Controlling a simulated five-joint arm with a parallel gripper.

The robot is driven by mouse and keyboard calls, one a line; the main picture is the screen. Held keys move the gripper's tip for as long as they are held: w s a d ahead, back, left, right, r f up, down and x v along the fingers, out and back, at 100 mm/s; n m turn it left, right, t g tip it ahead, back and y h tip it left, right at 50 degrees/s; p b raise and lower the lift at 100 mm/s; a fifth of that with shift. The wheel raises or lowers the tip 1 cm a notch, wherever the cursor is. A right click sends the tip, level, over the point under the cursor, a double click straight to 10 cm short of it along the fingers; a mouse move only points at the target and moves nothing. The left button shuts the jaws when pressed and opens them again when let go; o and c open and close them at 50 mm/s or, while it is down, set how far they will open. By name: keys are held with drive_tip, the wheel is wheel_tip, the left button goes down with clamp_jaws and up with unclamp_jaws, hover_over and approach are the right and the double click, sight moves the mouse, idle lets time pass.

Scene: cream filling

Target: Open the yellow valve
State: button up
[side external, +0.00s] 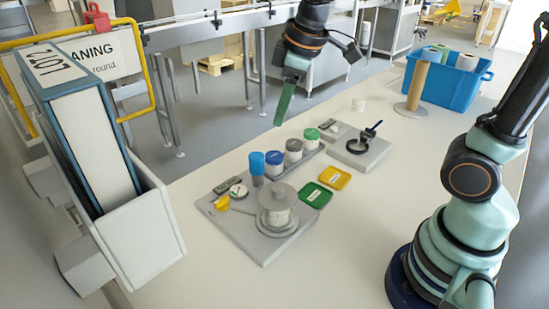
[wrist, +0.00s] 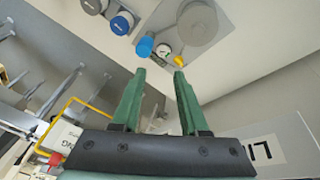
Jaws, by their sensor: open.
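The yellow valve (side external: 222,202) is a small yellow handle on the left part of the grey board (side external: 259,248), beside a round grey fixture (side external: 277,207). In the wrist view the yellow valve (wrist: 179,61) shows just beyond the right fingertip. I cannot tell whether the valve is open or shut. My gripper (side external: 279,122) hangs well above the table, behind and right of the valve in the side view. In the wrist view my gripper (wrist: 160,73) has its two green fingers apart with nothing between them.
A blue-topped container (side external: 256,165) and several lidded jars stand in a row behind the fixture. A green card (side external: 314,195) and a yellow card (side external: 335,177) lie to its right. A white bin holding a binder (side external: 98,148) stands at left. The front table area is clear.

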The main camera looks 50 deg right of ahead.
drive_tip(key=w+a+f+n+g, duration=0.2)
drive_tip(key=w+a+f+n, duration=0.1)
drive_tip(key=w+a+n, duration=0.2)
drive_tip(key=n+g, duration=0.1)
drive_tip(key=n, duration=0.5)
approach(221, 199)
wheel_tip(221, 199, down, 8)
drive_tip(key=shift+w+a+f, duration=0.1)
drive_tip(key=shift+a+f, duration=0.05)
drive_tip(key=shift+f, duration=0.05)
clamp_jaws()
